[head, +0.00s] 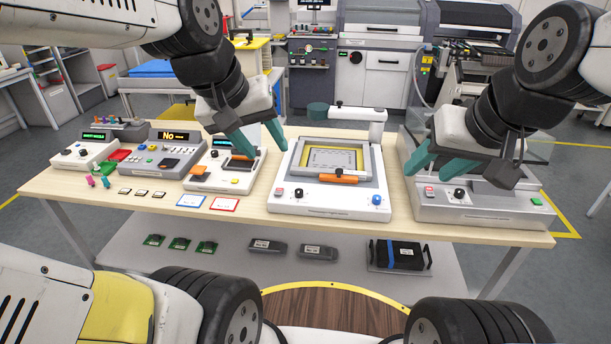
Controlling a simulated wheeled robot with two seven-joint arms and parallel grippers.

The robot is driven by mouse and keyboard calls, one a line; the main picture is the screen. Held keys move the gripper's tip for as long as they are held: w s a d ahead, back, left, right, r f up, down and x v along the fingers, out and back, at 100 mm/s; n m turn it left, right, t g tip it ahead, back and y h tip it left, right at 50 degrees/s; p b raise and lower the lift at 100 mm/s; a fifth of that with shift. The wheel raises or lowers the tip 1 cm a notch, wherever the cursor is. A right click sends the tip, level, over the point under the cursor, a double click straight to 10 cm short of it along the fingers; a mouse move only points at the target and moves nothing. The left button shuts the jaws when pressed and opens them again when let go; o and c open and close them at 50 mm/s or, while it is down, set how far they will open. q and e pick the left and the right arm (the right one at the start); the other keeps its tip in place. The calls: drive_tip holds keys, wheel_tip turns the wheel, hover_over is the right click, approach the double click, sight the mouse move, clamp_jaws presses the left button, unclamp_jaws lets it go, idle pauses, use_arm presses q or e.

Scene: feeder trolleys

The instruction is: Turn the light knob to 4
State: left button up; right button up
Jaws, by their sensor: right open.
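The middle white station (325,208) has a black knob (298,193) at its front left, beside a red button, and a blue button at its front right. The grey machine at the right (485,214) also has a black knob (459,194) on its front, between a red switch and a green button. The knob markings are too small to read, so I cannot tell which is the light knob or its setting. My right gripper (424,172) is open above the right machine, apart from its knob. My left gripper (264,151) is open and empty, left of the middle station.
A lamp-like arm (345,112) rises behind the middle station's yellow-framed plate. Several devices with displays stand on the left of the wooden table (130,205). Blue and red framed cards (224,204) lie at the front. The lower shelf (215,268) holds boards and dark parts.

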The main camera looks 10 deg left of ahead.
use_arm(q)
drive_tip(key=w+f+n+g, duration=0.25)
drive_tip(key=w+n, duration=0.35)
drive_tip(key=w, duration=0.3)
drive_tip(key=n+g+y, duration=0.2)
drive_tip(key=n+g, duration=0.1)
drive_tip(key=n, duration=1)
hover_over(299, 190)
wheel_tip(299, 190, down, 19)
drive_tip(key=shift+s+f, duration=0.1)
drive_tip(key=shift+f, duration=0.05)
wheel_tip(299, 190, down, 8)
drive_tip(key=shift+r, duration=0.1)
clamp_jaws()
